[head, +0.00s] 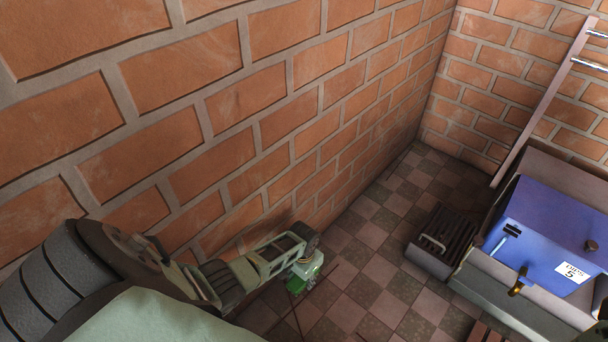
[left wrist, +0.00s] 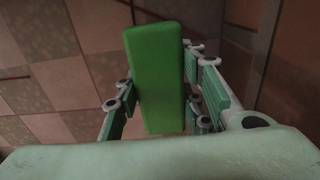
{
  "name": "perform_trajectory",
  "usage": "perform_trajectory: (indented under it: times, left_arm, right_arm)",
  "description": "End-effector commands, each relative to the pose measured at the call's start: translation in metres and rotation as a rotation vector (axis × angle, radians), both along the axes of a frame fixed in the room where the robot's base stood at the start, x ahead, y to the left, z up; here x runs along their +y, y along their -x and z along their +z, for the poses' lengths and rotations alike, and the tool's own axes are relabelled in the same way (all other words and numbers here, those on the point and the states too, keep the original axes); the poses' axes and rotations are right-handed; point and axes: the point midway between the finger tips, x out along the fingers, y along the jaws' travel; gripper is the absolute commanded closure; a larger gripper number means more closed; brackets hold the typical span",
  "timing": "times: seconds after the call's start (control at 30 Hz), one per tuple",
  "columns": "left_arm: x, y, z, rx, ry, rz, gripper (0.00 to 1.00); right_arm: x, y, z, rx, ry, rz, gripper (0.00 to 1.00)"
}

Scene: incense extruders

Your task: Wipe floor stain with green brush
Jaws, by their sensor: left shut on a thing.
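My left gripper (head: 305,268) reaches in from the lower left, close to the brick wall and above the checkered floor. It is shut on the green brush (left wrist: 157,75), a long green block gripped between its fingers (left wrist: 160,110) in the left wrist view. In the head view only a small green part of the brush (head: 296,285) shows below the gripper. The bristles are hidden. I cannot make out a stain on the floor (head: 365,255).
A brick wall (head: 270,110) runs along the left. A blue machine (head: 545,225) with a numbered label stands at the right, with a dark slatted piece with a handle (head: 440,240) at its left. A ladder-like frame (head: 545,105) leans behind it. The checkered floor between is mostly clear.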

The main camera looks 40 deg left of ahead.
Motion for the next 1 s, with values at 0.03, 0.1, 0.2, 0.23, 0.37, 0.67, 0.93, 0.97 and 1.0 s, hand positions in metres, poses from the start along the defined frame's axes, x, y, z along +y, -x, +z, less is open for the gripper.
perform_trajectory:
  times: [0.03, 0.1, 0.2, 0.23, 0.37, 0.67, 0.93, 0.97, 1.0]
  left_arm:
    - [0.000, 0.001, 0.011, 0.000, 0.000, 0.000, 0.88]
    - [0.000, 0.001, 0.017, -0.001, 0.000, 0.001, 0.88]
    - [0.000, 0.002, 0.026, -0.001, 0.000, 0.001, 0.88]
    - [0.000, 0.003, 0.029, -0.002, 0.000, 0.001, 0.88]
    - [-0.001, 0.004, 0.040, -0.002, 0.000, 0.002, 0.88]
    - [-0.001, 0.005, 0.044, -0.002, 0.000, 0.002, 0.88]
    - [-0.002, -0.004, 0.050, -0.005, 0.000, 0.005, 0.88]
    - [-0.003, -0.010, 0.054, -0.007, 0.000, 0.008, 0.88]
    - [-0.005, -0.020, 0.062, -0.009, 0.000, 0.012, 0.88]
  right_arm:
    - [0.000, 0.000, 0.003, 0.022, -0.001, 0.002, 0.75]
    - [-0.001, 0.001, -0.001, 0.046, -0.003, 0.003, 0.75]
    - [-0.002, 0.004, -0.005, 0.080, -0.006, 0.005, 0.75]
    - [-0.002, 0.004, -0.003, 0.081, -0.008, 0.004, 0.75]
    - [-0.003, 0.006, 0.006, 0.089, -0.009, 0.006, 0.75]
    - [-0.003, 0.007, 0.007, 0.100, -0.010, 0.006, 0.75]
    - [-0.003, 0.007, 0.007, 0.101, -0.010, 0.006, 0.75]
    - [-0.003, 0.007, 0.007, 0.101, -0.010, 0.006, 0.75]
    - [-0.003, 0.006, 0.007, 0.101, -0.010, 0.006, 0.75]
